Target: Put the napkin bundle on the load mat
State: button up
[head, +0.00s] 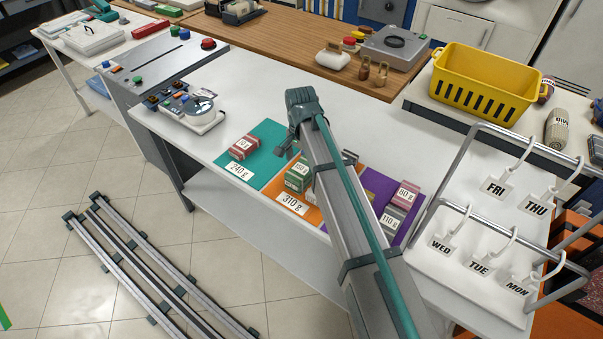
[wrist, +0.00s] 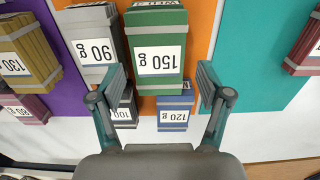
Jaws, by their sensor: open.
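Several banded, weight-labelled bundles lie on three coloured mats; which bundle and mat the task means cannot be told. In the wrist view my gripper (wrist: 163,82) is open and empty, its fingers either side of the green 150 g bundle (wrist: 158,35) on the orange mat (wrist: 200,30). The green bundle also shows in the head view (head: 297,176). Grey 90 g (wrist: 92,35), dark 100 g (wrist: 124,110) and blue 120 g (wrist: 175,113) bundles stand close around it. The teal mat (head: 268,157) carries a red bundle (head: 243,147). In the head view my arm hides part of the orange mat.
The purple mat (head: 379,186) holds further bundles, including a pink one (head: 405,193). A yellow basket (head: 483,85) and a metal rack with day tags (head: 480,240) stand at the right. A scale-like device (head: 195,108) stands left. White counter between it and the teal mat is clear.

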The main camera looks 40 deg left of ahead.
aim_at(302, 168)
jog(key=shift+d+f+p, duration=0.1)
jog(key=shift+f+p, duration=0.95)
jog(key=shift+f, duration=1.6)
jog(key=shift+c, duration=0.2)
jog(key=c, duration=1.1)
jog(key=shift+r, duration=0.15)
